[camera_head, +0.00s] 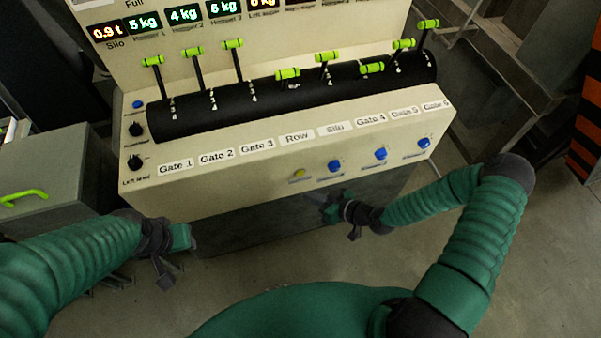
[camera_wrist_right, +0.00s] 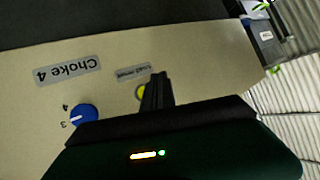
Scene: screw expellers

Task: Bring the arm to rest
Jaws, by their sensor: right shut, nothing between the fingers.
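My right arm (camera_head: 450,205) comes in from the right and bends down to the front of the control panel. Its gripper (camera_head: 314,199) is low in front of the panel, below the yellow button and blue knobs. In the right wrist view the gripper's dark fingers (camera_wrist_right: 158,90) are together with nothing between them. They partly cover the yellow button (camera_wrist_right: 140,92); I cannot tell whether they touch the panel. My left arm (camera_head: 60,265) comes in from the left, and its gripper (camera_head: 184,238) is near the panel's lower left corner. Its finger opening is unclear.
The control panel (camera_head: 240,172) carries several green-handled levers (camera_head: 233,44), blue knobs (camera_head: 335,166) and the yellow button (camera_head: 299,174). A blue knob (camera_wrist_right: 84,113) is beside the fingers. A grey cabinet (camera_head: 70,165) stands at left. Bare floor (camera_head: 560,235) is at right.

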